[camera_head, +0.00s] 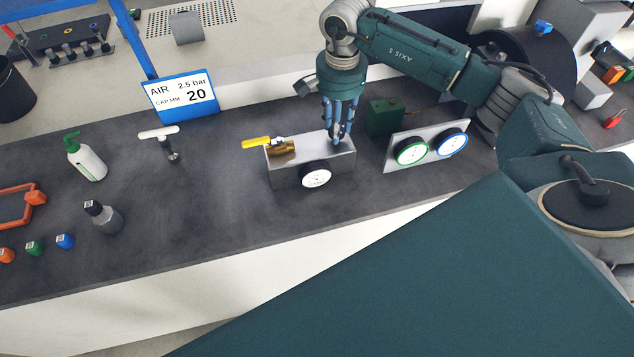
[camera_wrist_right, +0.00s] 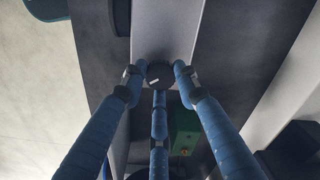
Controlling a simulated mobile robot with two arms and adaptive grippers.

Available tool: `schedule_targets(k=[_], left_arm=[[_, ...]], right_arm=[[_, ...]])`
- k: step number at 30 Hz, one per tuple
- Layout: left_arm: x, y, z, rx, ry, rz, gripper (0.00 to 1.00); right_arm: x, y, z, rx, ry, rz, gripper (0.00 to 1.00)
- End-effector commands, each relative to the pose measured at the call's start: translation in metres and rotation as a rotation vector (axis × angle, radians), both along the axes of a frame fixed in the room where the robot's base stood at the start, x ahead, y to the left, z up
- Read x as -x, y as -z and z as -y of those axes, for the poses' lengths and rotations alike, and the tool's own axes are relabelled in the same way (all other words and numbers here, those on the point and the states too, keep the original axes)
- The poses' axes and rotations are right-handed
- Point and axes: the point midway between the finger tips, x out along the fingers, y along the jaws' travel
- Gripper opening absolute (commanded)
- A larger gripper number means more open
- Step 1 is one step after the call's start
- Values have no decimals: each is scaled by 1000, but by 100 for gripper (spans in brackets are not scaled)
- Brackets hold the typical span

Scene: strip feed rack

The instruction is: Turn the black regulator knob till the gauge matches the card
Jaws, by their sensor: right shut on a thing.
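The grey regulator block (camera_head: 287,180) stands on the dark bench, with a white round gauge (camera_head: 316,178) on its front; its needle is too small to read. The black knob (camera_wrist_right: 159,76) has a white mark and sits on the block's top, seen in the right wrist view; in the head view my fingers mostly hide it. My right gripper (camera_head: 338,136) points down over the block's right part, its blue fingers shut around the knob. The card (camera_head: 181,94), white in a blue frame, reads "AIR 2.5 bar" and "CAP MM 20". My left gripper is not in view.
A yellow-handled brass valve (camera_head: 281,146) sits on the block's left part. A panel with green-rimmed (camera_head: 411,151) and blue-rimmed (camera_head: 451,143) gauges and a green box (camera_head: 384,117) stand to the right.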

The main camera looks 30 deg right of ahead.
Motion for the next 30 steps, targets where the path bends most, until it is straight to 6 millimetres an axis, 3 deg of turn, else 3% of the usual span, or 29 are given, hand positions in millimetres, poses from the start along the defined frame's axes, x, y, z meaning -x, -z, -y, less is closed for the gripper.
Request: schedule_targets(k=[7, 8, 9, 20, 30], left_arm=[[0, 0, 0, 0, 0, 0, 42], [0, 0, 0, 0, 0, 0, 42], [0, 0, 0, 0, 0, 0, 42], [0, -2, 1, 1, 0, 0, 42], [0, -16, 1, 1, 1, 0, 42]], right_arm=[[0, 0, 0, 0, 0, 1, 9], [0, 0, 0, 0, 0, 1, 34], [0, 0, 0, 0, 0, 0, 36], [0, -3, 0, 0, 0, 0, 36], [0, -30, 0, 0, 0, 0, 36]])
